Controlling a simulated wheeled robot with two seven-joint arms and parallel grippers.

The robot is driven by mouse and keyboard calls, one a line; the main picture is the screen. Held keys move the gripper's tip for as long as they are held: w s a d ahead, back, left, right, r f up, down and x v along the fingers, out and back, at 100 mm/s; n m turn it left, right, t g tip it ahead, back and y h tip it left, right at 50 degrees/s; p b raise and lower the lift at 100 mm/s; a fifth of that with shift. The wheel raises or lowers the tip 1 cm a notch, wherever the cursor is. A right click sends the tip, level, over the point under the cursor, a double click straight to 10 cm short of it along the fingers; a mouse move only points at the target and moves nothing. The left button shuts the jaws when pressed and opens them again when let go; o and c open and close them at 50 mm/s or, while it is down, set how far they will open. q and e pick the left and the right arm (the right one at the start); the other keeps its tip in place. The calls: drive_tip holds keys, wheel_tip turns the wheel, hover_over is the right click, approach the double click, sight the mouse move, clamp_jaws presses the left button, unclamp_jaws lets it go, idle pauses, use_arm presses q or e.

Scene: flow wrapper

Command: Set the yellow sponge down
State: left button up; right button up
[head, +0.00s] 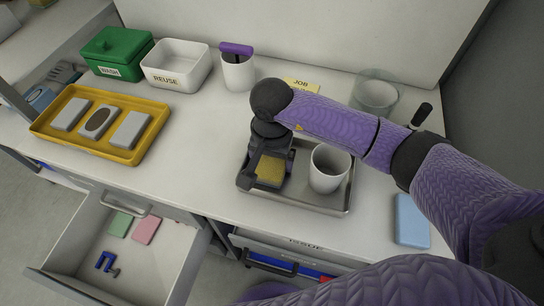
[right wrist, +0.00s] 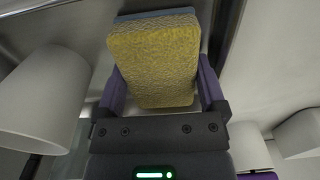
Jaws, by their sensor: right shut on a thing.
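The yellow sponge (head: 270,171) is in my right gripper (head: 268,166), over the left part of a metal tray (head: 300,200). In the right wrist view the sponge (right wrist: 155,62) sits between the two fingers of the gripper (right wrist: 158,95), with a thin blue-grey layer at its far edge. I cannot tell whether the sponge touches the tray floor. A white cup (head: 329,168) stands upright in the tray, right of the gripper, and shows at the left in the right wrist view (right wrist: 42,100). My left gripper is not in view.
A yellow tray (head: 100,148) with several blocks is at the left. Behind are a green WASH box (head: 117,52), a white REUSE bin (head: 176,66), a white cup (head: 238,72) and a clear container (head: 375,92). A blue block (head: 411,221) lies right. An open drawer (head: 120,245) juts out front left.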

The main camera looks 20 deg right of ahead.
sight(272, 159)
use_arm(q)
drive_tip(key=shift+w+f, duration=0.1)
use_arm(e)
drive_tip(key=o, duration=0.8)
drive_tip(key=shift+f, duration=0.15)
drive_tip(key=shift+o, duration=0.4)
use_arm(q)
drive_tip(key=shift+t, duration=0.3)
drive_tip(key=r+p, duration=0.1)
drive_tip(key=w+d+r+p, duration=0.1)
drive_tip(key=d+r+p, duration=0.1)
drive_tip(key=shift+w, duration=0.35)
use_arm(e)
wheel_tip(272, 159, up, 12)
drive_tip(key=shift+r, duration=0.25)
